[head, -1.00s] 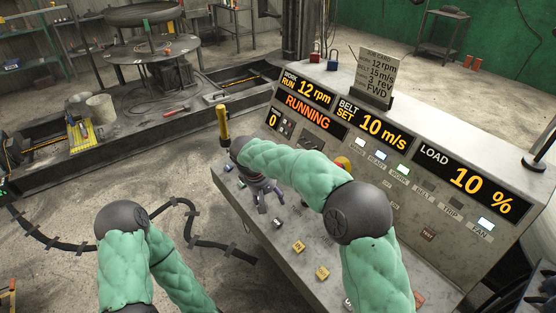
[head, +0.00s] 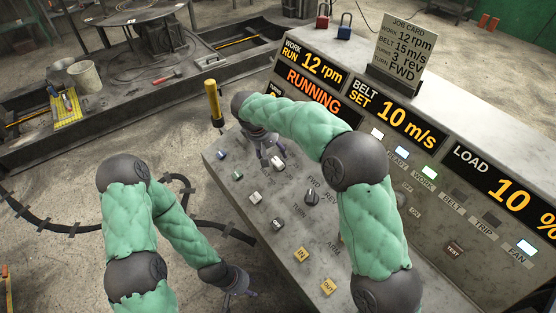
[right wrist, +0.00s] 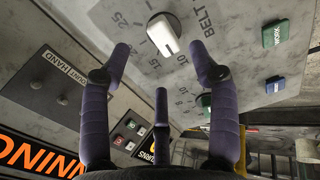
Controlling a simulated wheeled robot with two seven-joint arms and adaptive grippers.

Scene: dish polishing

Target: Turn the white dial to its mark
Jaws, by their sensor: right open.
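The white dial (right wrist: 163,35) sits on the grey panel in the right wrist view, beside the word BELT and a ring of numbers. Its long bar points towards the lower part of the scale, near the 10 and 15. In the head view the white dial (head: 277,163) shows just below my right gripper (head: 268,152). My right gripper (right wrist: 160,58) is open, its purple fingers spread around the dial's near side; no contact shows. My left gripper (head: 240,292) hangs low, left of the console's front edge, apart from the dial; its jaw opening is unclear.
The display (head: 393,115) reads BELT SET 10 m/s. The job card (head: 402,45) reads belt 15 m/s. A yellow-handled lever (head: 213,100) stands at the console's left edge. A black knob (head: 312,198) and several buttons lie nearer on the panel.

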